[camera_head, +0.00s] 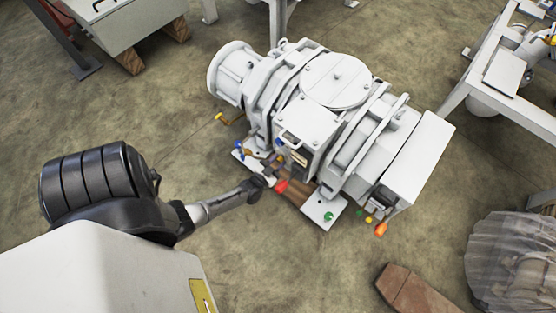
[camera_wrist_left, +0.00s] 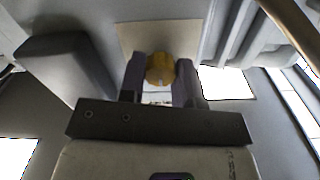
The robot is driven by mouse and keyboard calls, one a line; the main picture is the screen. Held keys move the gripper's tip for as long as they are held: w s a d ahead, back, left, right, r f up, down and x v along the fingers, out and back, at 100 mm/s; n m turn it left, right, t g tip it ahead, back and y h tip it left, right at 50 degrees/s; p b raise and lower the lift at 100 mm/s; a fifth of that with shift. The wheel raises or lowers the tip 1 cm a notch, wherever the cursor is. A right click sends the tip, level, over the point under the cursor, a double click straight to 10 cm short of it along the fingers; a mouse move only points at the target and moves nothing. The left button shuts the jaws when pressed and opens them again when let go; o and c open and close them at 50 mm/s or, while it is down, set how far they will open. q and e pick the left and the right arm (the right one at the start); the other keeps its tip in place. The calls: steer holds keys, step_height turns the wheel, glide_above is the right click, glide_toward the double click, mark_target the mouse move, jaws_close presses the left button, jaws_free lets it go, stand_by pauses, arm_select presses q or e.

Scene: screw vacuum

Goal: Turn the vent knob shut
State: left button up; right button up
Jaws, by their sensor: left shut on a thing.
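The white vacuum pump machine (camera_head: 335,80) stands on the floor in the middle of the head view. My left arm reaches in from the left to its near side, where the left gripper (camera_head: 275,162) is small and partly hidden among fittings. In the left wrist view, the left gripper (camera_wrist_left: 160,80) is shut on a round yellow knob (camera_wrist_left: 160,68), one finger on each side of it. The frames do not show whether this is the vent knob or how far it is turned. My right gripper is in neither view.
Other fittings near the arm are a red knob (camera_head: 282,186), a green knob (camera_head: 328,216), an orange-red knob (camera_head: 380,230) and a yellow-handled lever (camera_head: 219,116). A wrapped object (camera_head: 510,265) stands at lower right. The floor (camera_head: 270,270) in front is clear.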

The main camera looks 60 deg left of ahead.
arm_select(q)
steer(key=n, duration=0.7)
steer(key=shift+f+n, duration=0.1)
steer(key=shift+n, duration=0.2)
steer(key=shift+s+n, duration=0.1)
steer(key=shift+n, duration=0.3)
steer(key=o, duration=0.9)
steer(key=shift+p+v, duration=2.4)
steer(key=shift+v, duration=4.5)
